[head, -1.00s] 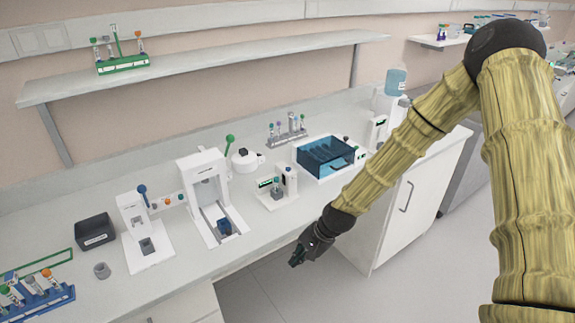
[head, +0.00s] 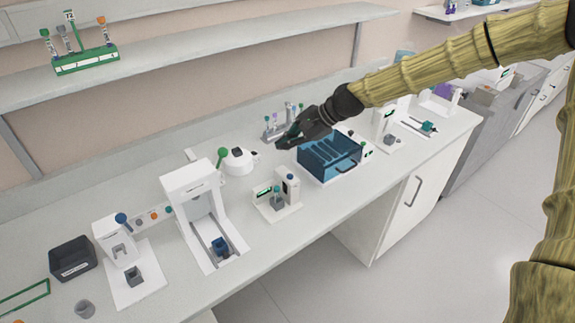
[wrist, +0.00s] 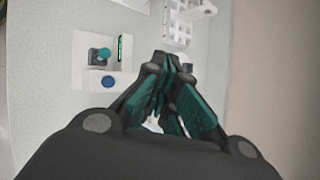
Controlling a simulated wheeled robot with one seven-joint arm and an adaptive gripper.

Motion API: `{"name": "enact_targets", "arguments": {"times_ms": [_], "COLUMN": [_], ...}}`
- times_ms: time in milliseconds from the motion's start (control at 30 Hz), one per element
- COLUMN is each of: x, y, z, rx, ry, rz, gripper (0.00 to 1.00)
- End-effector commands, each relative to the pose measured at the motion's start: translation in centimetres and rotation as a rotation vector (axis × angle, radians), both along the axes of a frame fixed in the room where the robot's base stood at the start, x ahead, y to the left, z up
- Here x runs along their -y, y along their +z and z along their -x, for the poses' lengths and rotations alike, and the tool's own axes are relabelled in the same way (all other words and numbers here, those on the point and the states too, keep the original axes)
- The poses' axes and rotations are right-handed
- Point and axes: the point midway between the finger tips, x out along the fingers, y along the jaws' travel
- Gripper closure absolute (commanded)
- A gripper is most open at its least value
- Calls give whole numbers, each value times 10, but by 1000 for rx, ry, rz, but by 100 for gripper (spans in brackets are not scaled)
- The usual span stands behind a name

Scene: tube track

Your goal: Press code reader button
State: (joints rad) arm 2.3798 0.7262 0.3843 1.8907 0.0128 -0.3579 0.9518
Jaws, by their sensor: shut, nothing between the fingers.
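A small white device with a lit green display, likely the code reader (head: 277,204), stands on the counter in the head view. A round blue button (head: 290,177) tops its white post, and a grey holder with a teal-topped tube sits beside the post. In the wrist view the device (wrist: 90,77) is at the left, with the blue button (wrist: 109,82) facing up. My gripper (head: 283,141) is shut and empty, in the air above the back of the counter, beyond the device. In the wrist view its closed fingertips (wrist: 170,62) are right of the button, apart from it.
A blue transparent box (head: 330,158) stands right of the device, close to my gripper. A tube rack (head: 280,133) is behind it. A round white machine (head: 238,162) and a tall white stand (head: 196,205) are to the left. The counter's front edge is clear.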

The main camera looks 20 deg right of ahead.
Motion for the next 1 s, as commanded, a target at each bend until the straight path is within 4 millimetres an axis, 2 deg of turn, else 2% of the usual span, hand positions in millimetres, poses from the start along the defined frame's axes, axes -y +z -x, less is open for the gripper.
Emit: {"name": "enact_targets", "arguments": {"times_ms": [200,367,667,800,1000], "x": [13,19,17,16,18], "y": [10,9,-23,-39,-56], "z": [22,24,-3,-4,4], "rx": [16,17,-7,-9,-1], "ry": [-17,-24,-21,-20,-22], "rz": [-1,-2,2,1,0], "gripper": [100,100,100,100,100]}}
